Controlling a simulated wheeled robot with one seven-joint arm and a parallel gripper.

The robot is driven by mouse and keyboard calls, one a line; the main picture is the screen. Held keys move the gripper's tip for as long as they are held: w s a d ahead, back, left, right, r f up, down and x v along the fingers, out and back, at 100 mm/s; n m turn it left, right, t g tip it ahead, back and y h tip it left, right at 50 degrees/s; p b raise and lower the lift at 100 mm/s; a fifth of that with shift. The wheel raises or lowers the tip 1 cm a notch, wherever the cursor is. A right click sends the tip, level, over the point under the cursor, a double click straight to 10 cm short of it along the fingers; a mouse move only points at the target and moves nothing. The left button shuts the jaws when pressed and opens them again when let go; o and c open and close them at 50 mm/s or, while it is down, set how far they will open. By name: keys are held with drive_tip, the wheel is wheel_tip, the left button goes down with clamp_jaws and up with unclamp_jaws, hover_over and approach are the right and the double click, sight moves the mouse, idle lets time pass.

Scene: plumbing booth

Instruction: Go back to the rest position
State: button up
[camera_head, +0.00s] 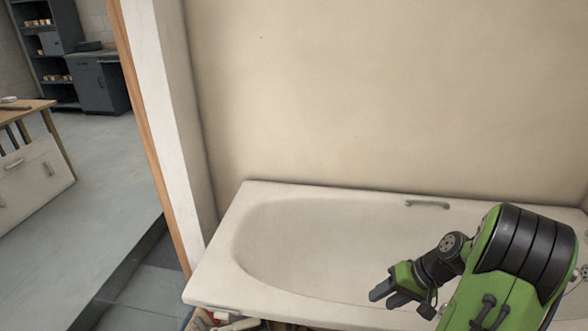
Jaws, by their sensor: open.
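My gripper (381,298) is at the lower right of the head view, at the end of my green and black arm. Its dark fingers point left and are apart, with nothing seen between them. It is in front of, or above, the near part of the white bathtub (262,205); I cannot tell its height over the rim.
A grey handle (427,204) is on the tub's far rim. A beige wall (380,90) stands behind it. A white partition (168,110) is at the left. Clutter (215,321) lies below the tub's near edge. Beyond are a workbench (28,106) and dark cabinets (100,86).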

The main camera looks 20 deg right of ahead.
drive_tip(key=w+a+r+n+g+h, duration=0.1)
drive_tip(key=a+r+n+h, duration=0.15)
drive_tip(key=a+r, duration=0.6)
drive_tip(key=s+a+r+n+t+h, duration=0.1)
drive_tip(key=s+a+r+n, duration=0.1)
drive_tip(key=s+a+r, duration=0.35)
drive_tip(key=s+a+r+n+t+h, duration=0.1)
drive_tip(key=s+a+r+n+t, duration=0.15)
drive_tip(key=s+a, duration=0.5)
wheel_tip(320, 180, up, 17)
drive_tip(key=m+p, duration=0.1)
drive_tip(key=p, duration=1.5)
drive_tip(key=shift+w+a+g+p, duration=0.2)
drive_tip(key=shift+a+g+p, duration=0.05)
drive_tip(key=shift+g+p, duration=0.1)
drive_tip(key=shift+f, duration=0.15)
